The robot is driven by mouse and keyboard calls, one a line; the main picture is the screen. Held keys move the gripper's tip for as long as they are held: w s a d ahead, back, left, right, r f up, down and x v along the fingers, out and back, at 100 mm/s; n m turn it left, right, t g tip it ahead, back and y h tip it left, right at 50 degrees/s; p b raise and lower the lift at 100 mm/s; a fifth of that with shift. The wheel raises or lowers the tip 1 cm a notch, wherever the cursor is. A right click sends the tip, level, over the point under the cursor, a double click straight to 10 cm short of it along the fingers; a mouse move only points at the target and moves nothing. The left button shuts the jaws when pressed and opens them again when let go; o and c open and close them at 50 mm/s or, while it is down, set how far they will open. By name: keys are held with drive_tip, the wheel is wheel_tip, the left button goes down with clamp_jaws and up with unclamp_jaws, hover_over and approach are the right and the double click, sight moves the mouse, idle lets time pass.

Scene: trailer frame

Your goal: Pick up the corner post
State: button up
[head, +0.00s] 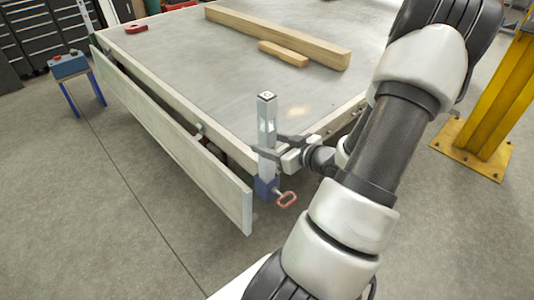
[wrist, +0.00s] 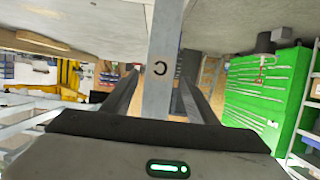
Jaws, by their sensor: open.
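The corner post (head: 266,125) is a grey metal upright at the near corner of the trailer bed (head: 200,60). Its lower end sits in a blue socket (head: 264,187) with a red-handled pin (head: 286,199) beside it. Whether either finger touches the post is unclear.
A side board (head: 165,125) hangs lowered along the bed's left edge. Wooden beams (head: 285,35) and a red item (head: 136,28) lie on the bed. A yellow column (head: 490,100) stands at right, and a blue stand (head: 82,90) at left. A green cabinet (wrist: 262,95) shows in the wrist view.

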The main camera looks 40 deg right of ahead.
drive_tip(key=b+x, duration=0.1)
drive_tip(key=x, duration=0.3)
drive_tip(key=shift+d+f, duration=0.1)
drive_tip(key=shift+w+f+b, duration=0.1)
drive_tip(key=shift+w+b, duration=0.2)
drive_tip(key=shift+w, duration=0.35)
clamp_jaws()
wheel_tip(320, 180, up, 18)
drive_tip(key=p, duration=0.6)
